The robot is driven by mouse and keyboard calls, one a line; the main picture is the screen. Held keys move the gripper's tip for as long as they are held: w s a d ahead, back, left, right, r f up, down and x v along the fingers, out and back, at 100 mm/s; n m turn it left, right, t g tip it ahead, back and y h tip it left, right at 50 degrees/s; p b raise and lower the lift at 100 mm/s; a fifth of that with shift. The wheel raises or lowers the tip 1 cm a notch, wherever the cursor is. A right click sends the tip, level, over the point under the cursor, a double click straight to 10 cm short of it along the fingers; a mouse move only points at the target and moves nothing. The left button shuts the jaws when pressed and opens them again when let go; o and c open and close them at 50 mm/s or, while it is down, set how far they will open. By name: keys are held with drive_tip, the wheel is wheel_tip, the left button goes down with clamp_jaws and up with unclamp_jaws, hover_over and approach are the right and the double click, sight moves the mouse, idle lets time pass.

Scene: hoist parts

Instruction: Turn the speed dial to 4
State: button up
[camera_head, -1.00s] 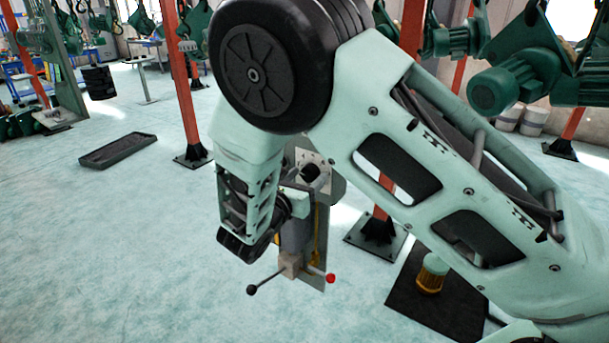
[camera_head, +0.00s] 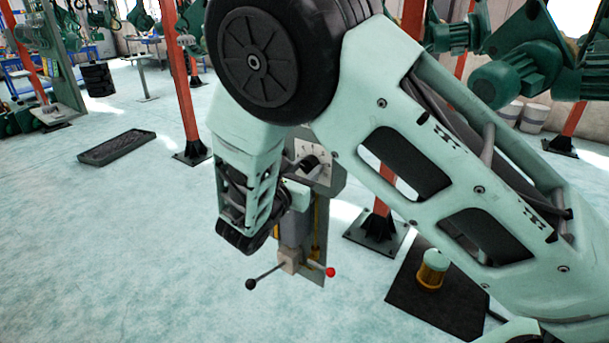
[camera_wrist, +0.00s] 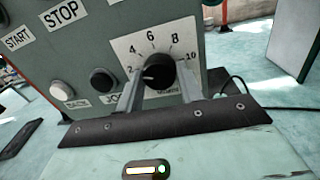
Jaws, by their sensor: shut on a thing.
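The speed dial (camera_wrist: 158,72) is a round black knob on a white scale plate marked 2, 4, 6, 8 and 10. Its small white pointer mark faces left, close to the 2. My gripper (camera_wrist: 160,80) is shut on the dial, with one grey finger on each side of the knob. The dial sits on a green-grey control box (camera_wrist: 100,35). In the head view the box (camera_head: 328,178) shows beside my wrist, partly hidden by my arm.
The box also carries a white button (camera_wrist: 60,90), a black button (camera_wrist: 101,79) and START and STOP labels. Below it in the head view, a lever with a red ball (camera_head: 330,271) juts out. A black tray (camera_head: 117,147) lies on the open floor at left.

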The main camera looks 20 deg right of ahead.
drive_tip(key=m+b, duration=0.3)
drive_tip(key=b, duration=0.1)
drive_tip(key=shift+f+m, duration=0.3)
drive_tip(key=shift+m, duration=0.1)
drive_tip(key=shift+r+m+b, duration=0.1)
drive_tip(key=shift+m+b, duration=1.05)
drive_tip(key=shift+m, duration=0.05)
drive_tip(key=shift+r, duration=0.1)
drive_tip(key=o, duration=1)
drive_tip(key=b+v, duration=0.1)
drive_tip(key=v, duration=0.4)
drive_tip(key=b+v, duration=0.1)
drive_tip(key=v, duration=0.5)
drive_tip(key=b+v, duration=0.1)
drive_tip(key=v, duration=0.5)
drive_tip(key=shift+a+f, duration=0.3)
